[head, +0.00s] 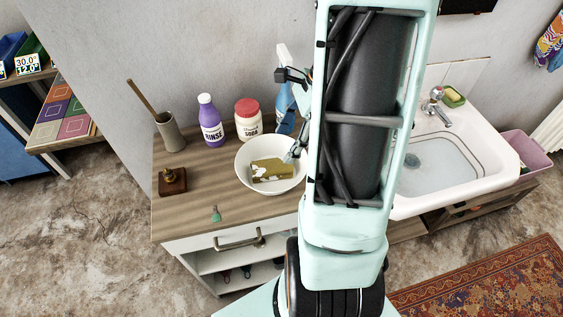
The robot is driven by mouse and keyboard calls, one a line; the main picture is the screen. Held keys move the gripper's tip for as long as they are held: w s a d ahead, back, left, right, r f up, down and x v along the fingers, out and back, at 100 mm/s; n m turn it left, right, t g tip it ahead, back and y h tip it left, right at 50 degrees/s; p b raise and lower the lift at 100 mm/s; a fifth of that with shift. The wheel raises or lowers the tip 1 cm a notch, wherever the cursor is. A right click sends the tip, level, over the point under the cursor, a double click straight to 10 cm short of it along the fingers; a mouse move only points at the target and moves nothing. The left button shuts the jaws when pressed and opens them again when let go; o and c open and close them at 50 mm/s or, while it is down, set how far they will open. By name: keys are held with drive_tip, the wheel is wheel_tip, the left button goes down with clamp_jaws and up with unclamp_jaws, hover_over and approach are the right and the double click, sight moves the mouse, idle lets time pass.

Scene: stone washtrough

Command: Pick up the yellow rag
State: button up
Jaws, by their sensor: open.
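A folded, dull yellow rag (270,170) with pale patches lies in a white bowl (243,181) on the wooden top of the cabinet. My gripper (288,114) shows only in part at the left edge of my arm. Its fingers are spread apart, one by the spray bottle and one by the bowl's right rim. It holds nothing that I can see. My arm hides the rest of the gripper. I cannot tell how high the fingertips are above the bowl.
A purple rinse bottle (210,121), a soda jar (248,120) and a blue spray bottle (285,108) stand behind the bowl. A brush holder (169,133) and a small wooden block (172,181) are left. A sink (480,165) is right. The front-left top is mostly clear.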

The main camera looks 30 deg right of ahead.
sight(273, 164)
drive_tip(key=x, duration=0.5)
drive_tip(key=shift+s, duration=0.15)
drive_tip(key=shift+w+x, duration=0.15)
drive_tip(key=shift+x, duration=1.35)
drive_tip(key=shift+w+x, duration=0.1)
drive_tip(key=shift+x, duration=1.4)
drive_tip(key=shift+r, duration=0.1)
drive_tip(key=shift+f+b, duration=0.25)
drive_tip(key=shift+b, duration=0.2)
drive_tip(key=c, duration=1.4)
